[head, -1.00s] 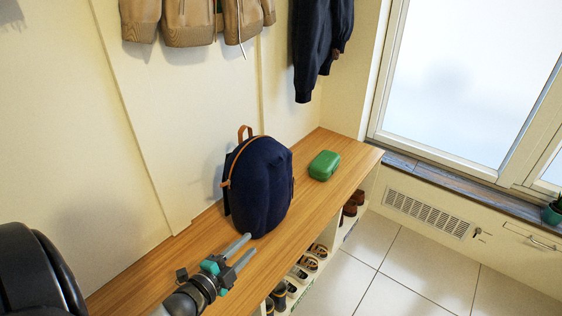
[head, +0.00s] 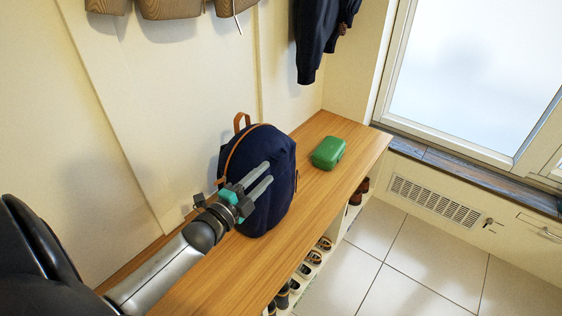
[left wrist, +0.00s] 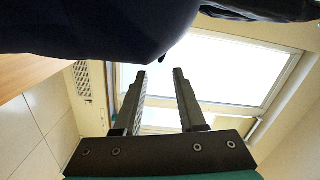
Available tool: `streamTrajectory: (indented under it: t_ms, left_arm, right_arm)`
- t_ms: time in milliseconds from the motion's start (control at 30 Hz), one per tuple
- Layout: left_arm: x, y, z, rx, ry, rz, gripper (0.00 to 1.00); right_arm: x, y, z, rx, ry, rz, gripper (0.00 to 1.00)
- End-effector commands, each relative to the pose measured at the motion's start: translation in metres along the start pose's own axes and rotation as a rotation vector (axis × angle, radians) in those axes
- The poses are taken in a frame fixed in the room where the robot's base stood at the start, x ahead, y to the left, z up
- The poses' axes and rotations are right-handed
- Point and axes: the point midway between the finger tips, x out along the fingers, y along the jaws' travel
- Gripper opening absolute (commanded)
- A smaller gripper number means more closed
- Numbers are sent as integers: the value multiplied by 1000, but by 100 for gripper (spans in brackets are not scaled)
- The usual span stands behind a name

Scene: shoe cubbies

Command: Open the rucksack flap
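The navy rucksack (head: 262,214) stands upright on the wooden bench, with a brown handle (head: 241,121) on top and a brown-edged seam over its upper side. Its flap looks closed. My left gripper (head: 268,175) is in front of the rucksack's upper part, its fingers pointing up and to the right. The fingers are apart with nothing seen between them. In the left wrist view the dark rucksack (left wrist: 110,25) fills the top, and the open fingers (left wrist: 160,75) are just below it. I cannot tell whether they touch it. My right gripper is not in view.
A green box (head: 328,153) sits on the bench (head: 335,190) to the right of the rucksack. Jackets (head: 318,40) hang above. Shoes (head: 323,243) stand in cubbies under the bench. The tiled floor (head: 400,265) at right is clear.

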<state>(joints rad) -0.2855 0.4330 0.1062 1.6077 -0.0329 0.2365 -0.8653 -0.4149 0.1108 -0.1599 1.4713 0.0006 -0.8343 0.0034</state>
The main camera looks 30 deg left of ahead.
Motion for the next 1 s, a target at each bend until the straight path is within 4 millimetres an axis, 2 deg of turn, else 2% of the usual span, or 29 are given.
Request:
streamTrajectory:
  t_ms: [400,600,1000]
  left_arm:
    - [54,0,1,2,0,-2,40]
    - [72,0,0,0,0,-2,40]
    - [80,0,0,1,0,1,40]
  right_arm:
    - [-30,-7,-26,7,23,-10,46]
    - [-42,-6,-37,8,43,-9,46]
    - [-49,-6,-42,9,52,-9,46]
